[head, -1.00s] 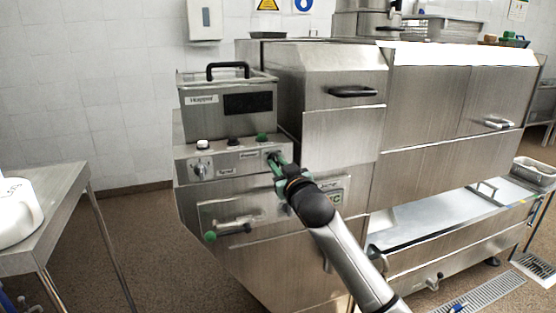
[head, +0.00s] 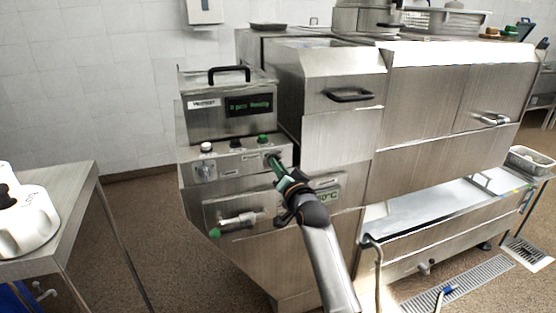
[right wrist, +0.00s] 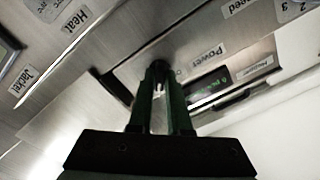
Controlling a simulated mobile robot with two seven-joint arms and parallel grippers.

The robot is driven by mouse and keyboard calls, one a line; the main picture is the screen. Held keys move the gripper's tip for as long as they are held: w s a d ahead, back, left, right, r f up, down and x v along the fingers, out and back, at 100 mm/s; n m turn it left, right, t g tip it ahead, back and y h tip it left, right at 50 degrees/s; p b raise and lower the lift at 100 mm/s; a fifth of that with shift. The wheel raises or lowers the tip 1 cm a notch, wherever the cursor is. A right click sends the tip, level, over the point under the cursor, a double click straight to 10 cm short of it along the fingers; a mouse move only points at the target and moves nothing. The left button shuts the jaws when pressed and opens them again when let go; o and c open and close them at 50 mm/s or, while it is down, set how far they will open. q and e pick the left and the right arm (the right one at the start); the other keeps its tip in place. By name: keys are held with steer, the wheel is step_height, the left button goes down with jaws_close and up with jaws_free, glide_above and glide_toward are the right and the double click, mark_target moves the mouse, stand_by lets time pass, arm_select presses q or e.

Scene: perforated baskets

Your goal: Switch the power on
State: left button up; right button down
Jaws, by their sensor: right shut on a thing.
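The steel machine's control panel (head: 222,162) is at the left end in the head view. My right gripper (head: 275,164) reaches its right part, below the green button. The fingers hide much of the knob. The upper display (head: 249,105) is lit with green text. A lower display (head: 327,196) partly behind my arm shows a green "°C". My left gripper is not in view.
White, black and green buttons (head: 263,139) line the panel's top. Another knob (head: 206,170) is at its left. A lever with a green end (head: 236,222) sticks out below. A steel table (head: 62,215) with white containers stands left. Open floor lies between.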

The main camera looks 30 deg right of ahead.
steer(key=shift+r+m+p, duration=0.1)
steer(key=shift+m+p, duration=0.25)
steer(key=shift+m, duration=0.15)
steer(key=c, duration=0.9)
jaws_free()
steer(key=shift+o, duration=0.2)
steer(key=p+v, duration=0.7)
steer(key=v, duration=0.5)
steer(key=shift+s, duration=0.3)
